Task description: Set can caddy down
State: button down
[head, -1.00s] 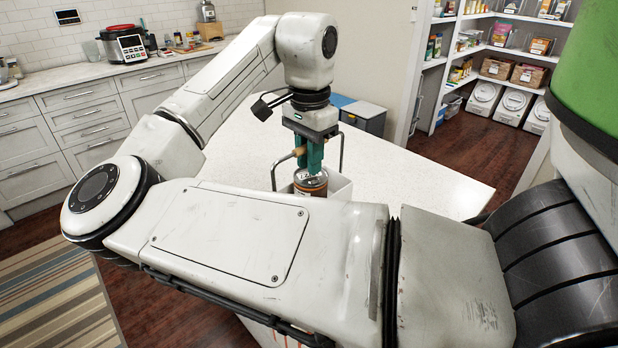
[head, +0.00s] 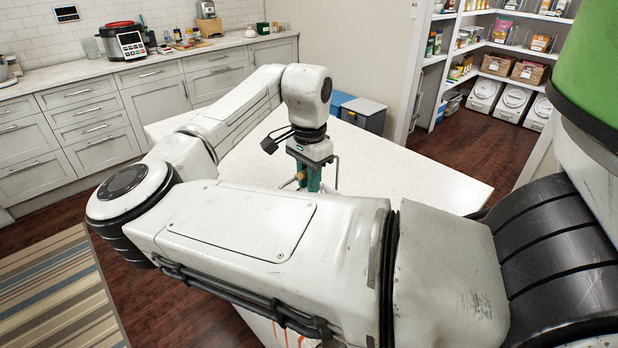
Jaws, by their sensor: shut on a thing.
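My gripper (head: 312,182) is shut on the can caddy's handle, and its green fingers point down. A bit of the tan grip of the can caddy (head: 300,177) and a dark wire side of its handle show beside the fingers. The caddy's body and any cans in it are hidden behind my arm, so I cannot tell whether its bottom touches anything. The white island top (head: 400,175) spreads around and behind the gripper.
A blue-and-grey bin (head: 362,114) stands beyond the island's far edge. Clear countertop lies right of the gripper. The back counter (head: 70,83) holds a cooker (head: 122,43). Pantry shelves (head: 480,45) stand at the back right. A striped rug (head: 55,290) lies at left.

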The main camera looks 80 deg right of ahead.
jog(key=c, duration=1)
grip_release()
jog(key=shift+f, duration=0.1)
notch_tip(320, 180, up, 12)
jog(key=shift+r+b, duration=0.15)
jog(key=shift+b, duration=0.35)
